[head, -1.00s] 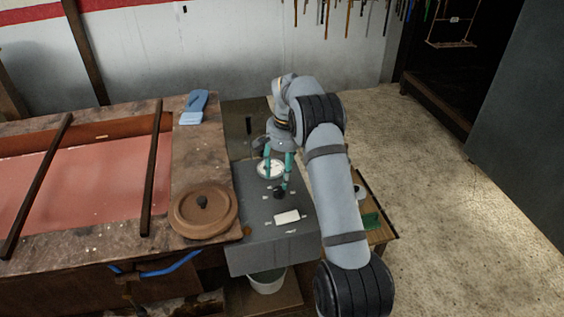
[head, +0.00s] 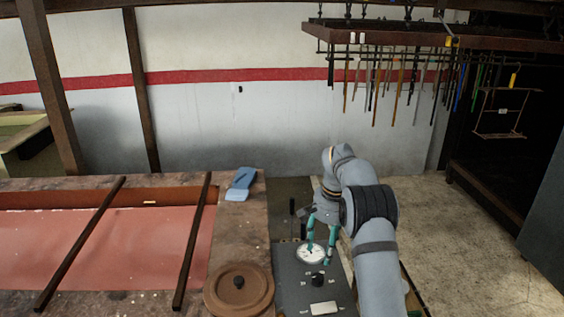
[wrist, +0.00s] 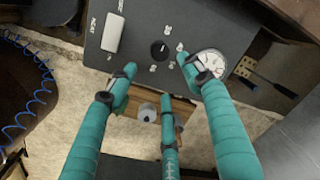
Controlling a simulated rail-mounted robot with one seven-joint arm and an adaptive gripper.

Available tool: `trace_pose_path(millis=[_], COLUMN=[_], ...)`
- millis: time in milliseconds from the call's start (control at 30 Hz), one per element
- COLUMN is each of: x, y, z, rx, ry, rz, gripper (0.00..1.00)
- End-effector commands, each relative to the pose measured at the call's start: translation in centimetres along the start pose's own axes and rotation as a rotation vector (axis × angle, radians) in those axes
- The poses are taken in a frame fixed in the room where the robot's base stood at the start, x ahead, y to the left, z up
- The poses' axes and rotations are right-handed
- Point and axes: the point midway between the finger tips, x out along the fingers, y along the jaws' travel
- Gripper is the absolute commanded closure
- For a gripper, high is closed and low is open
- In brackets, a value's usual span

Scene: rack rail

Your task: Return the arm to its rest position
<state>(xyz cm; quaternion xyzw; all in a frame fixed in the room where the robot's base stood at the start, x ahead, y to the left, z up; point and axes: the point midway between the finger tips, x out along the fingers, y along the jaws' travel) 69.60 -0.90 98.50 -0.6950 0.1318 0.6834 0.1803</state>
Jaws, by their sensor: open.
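My gripper (head: 318,257) has teal fingers spread apart, with nothing between them. In the head view it hangs over a grey control box (head: 290,275), just above the round white dial (head: 311,254) and behind the black knob (head: 317,279). My arm bends down to it from the right. In the wrist view my gripper (wrist: 157,68) is open, with the knob (wrist: 160,48) showing just beyond the fingertips. The dial (wrist: 214,66) is partly hidden behind the right finger. A white switch (wrist: 112,33) sits on the left of the box face.
Left of the box is a wooden bench with a red bed (head: 120,250), dark bars, a round brown lid (head: 239,290) and a blue object (head: 240,183). Tools (head: 400,85) hang from a rack at the back right. Open floor (head: 470,230) lies right of my arm.

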Motion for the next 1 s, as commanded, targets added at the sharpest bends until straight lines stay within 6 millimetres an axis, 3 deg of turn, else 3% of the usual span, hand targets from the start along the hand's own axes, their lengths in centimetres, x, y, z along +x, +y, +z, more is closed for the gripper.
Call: trace_pose_path(millis=[600, 767, 1000], x=[10.4, 11.9, 11.7], y=[0.0, 0.0, 0.0], z=[0.1, 0.1, 0.0], rx=[0.0, 0.0, 0.038], ry=[-0.004, -0.002, 0.003], rz=[0.001, 0.001, 0.0], gripper=[0.5, 0.5, 0.5])
